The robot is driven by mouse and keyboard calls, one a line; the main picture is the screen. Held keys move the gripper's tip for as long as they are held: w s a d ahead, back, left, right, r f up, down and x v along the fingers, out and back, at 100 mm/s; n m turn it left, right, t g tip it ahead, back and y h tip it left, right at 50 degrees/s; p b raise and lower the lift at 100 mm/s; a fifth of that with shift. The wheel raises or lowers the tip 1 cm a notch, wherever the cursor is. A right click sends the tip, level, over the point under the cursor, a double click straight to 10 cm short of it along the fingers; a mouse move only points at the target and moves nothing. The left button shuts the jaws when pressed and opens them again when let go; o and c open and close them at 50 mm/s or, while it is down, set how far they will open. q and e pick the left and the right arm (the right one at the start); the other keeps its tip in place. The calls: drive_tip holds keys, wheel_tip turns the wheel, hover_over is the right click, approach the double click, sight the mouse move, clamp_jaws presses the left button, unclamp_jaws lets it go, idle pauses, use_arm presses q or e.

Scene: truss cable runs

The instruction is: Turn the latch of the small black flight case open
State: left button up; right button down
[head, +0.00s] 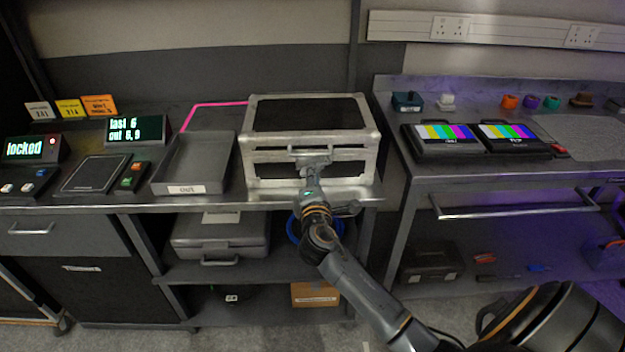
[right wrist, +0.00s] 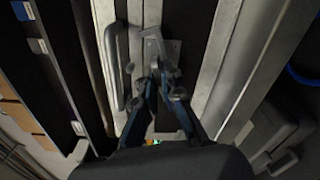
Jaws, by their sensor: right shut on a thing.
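The small black flight case (head: 300,114) has black panels and silver metal edges, and stands lid down on the bench. Its front carries a handle, which shows as a bar (right wrist: 114,65) in the right wrist view. Beside the bar is the latch (right wrist: 153,42), a small light metal lever on a plate. My right gripper (head: 315,166) is at the middle of the case front; its fingertips (right wrist: 163,72) are closed on the latch. In the head view the gripper hides most of the latch. My left gripper is not in view.
A grey tray marked out (head: 194,188) stands left of the case. Further left are a screen (head: 137,130) and a locked panel (head: 30,148). A grey case (head: 220,235) lies on the shelf below. Two colour-bar monitors (head: 440,132) lie on the right bench.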

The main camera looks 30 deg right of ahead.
drive_tip(key=shift+f+m+b, duration=0.2)
drive_tip(key=shift+m+b, duration=0.85)
drive_tip(key=shift+m, duration=1.05)
drive_tip(key=c, duration=1.5)
unclamp_jaws()
drive_tip(key=v, duration=1.2)
drive_tip(key=shift+s, duration=0.15)
drive_tip(key=shift+d, duration=0.1)
